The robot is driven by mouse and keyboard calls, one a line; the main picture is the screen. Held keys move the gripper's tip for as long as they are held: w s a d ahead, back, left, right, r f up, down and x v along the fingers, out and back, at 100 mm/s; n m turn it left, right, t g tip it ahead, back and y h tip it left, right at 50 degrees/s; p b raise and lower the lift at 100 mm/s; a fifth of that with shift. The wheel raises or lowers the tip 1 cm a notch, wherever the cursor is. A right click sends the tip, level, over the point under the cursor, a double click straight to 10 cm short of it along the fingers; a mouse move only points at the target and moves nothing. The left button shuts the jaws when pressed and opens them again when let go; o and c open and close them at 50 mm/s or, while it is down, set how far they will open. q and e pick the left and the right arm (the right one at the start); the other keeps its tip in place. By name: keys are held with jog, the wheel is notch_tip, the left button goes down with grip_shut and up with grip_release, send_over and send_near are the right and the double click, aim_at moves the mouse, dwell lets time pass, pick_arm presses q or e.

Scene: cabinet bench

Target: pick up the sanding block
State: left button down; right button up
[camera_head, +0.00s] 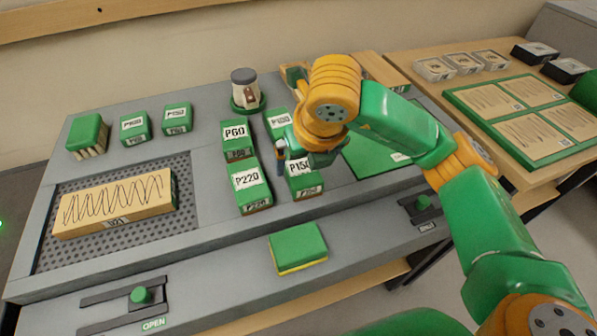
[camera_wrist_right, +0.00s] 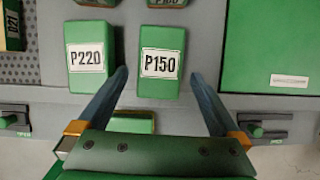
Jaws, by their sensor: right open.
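Several green blocks with white grit labels stand on the grey bench. The P150 block (camera_head: 306,182) is partly hidden behind my right gripper (camera_head: 284,160). In the right wrist view the P150 block (camera_wrist_right: 160,82) lies ahead between the two open fingers of the right gripper (camera_wrist_right: 160,76), which hold nothing. The P220 block (camera_head: 249,186) stands just left of it and shows beside the left finger in the wrist view (camera_wrist_right: 90,50). A plain green block with a yellow lower edge (camera_head: 298,246) lies nearer the front. I cannot tell which is meant as the sanding block. My left gripper is out of view.
The P60 block (camera_head: 237,137) stands behind P220. A wooden piece (camera_head: 115,203) lies on the perforated panel (camera_head: 187,220) at left. A white and dark jar (camera_head: 245,90) stands behind. Front slots hold green knobs (camera_head: 140,295). A side table (camera_head: 430,93) is at right.

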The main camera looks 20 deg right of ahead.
aim_at(301, 167)
jog(key=x, duration=0.2)
jog(key=p+x, duration=0.1)
jog(key=x, duration=0.1)
jog(key=shift+w+f, duration=0.15)
jog(key=shift+w, duration=0.25)
jog(key=shift+f, duration=0.2)
jog(key=shift+f+b, duration=0.25)
jog(key=shift+b, duration=0.15)
jog(key=c, duration=1.4)
